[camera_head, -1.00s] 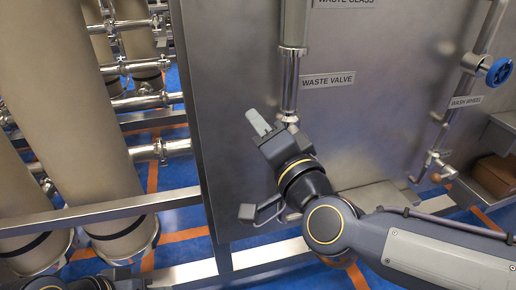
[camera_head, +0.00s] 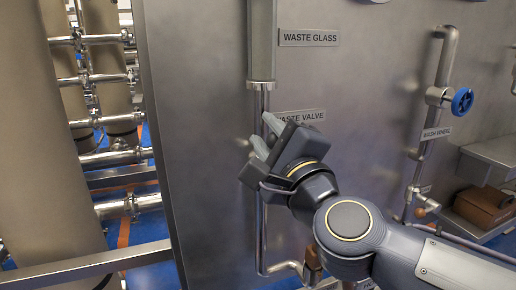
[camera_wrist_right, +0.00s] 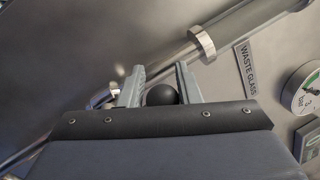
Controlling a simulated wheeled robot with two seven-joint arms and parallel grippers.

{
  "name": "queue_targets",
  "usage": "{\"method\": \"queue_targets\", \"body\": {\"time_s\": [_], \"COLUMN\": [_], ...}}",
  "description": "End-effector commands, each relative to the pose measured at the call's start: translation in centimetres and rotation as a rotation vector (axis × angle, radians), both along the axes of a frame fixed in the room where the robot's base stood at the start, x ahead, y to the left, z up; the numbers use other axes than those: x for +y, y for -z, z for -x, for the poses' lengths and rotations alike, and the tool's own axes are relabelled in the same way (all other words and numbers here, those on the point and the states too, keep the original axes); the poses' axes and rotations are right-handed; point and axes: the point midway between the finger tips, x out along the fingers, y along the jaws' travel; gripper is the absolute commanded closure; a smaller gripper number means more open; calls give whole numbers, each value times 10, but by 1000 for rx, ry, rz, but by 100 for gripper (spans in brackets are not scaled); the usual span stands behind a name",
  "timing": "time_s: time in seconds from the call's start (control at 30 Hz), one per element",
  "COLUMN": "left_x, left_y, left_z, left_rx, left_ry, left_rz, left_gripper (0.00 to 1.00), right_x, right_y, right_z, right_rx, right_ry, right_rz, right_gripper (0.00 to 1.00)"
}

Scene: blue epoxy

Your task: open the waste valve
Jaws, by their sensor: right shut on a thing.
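The waste valve sits on the vertical steel pipe (camera_head: 262,225) beside the "WASTE VALVE" label (camera_head: 312,115), in the head view. The pipe (camera_wrist_right: 172,62) runs diagonally behind the fingers. My left gripper is not in view.
The "WASTE GLASS" label (camera_head: 310,37) is above. At right are a blue handwheel (camera_head: 462,101), the "WASH WHEEL" label (camera_head: 436,133) and a brown box (camera_head: 483,207). Tan tanks and steel piping (camera_head: 105,120) stand at left, past the panel edge. A gauge (camera_wrist_right: 303,92) shows in the wrist view.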

Motion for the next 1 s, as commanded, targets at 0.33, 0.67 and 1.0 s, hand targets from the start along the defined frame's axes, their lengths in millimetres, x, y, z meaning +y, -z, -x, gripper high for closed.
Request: {"method": "queue_targets", "body": {"time_s": [0.33,0.67,1.0], "left_x": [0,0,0], "left_y": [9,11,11], "left_z": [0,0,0], "left_rx": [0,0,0], "left_ry": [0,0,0], "left_rz": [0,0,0], "left_gripper": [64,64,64], "right_x": [-12,-15,-14], "right_y": [1,2,4], "right_z": [-5,-7,-7], "right_rx": [46,58,62], "right_ry": [14,17,18], "right_rz": [-136,-163,-161], "right_gripper": [100,100,58]}}
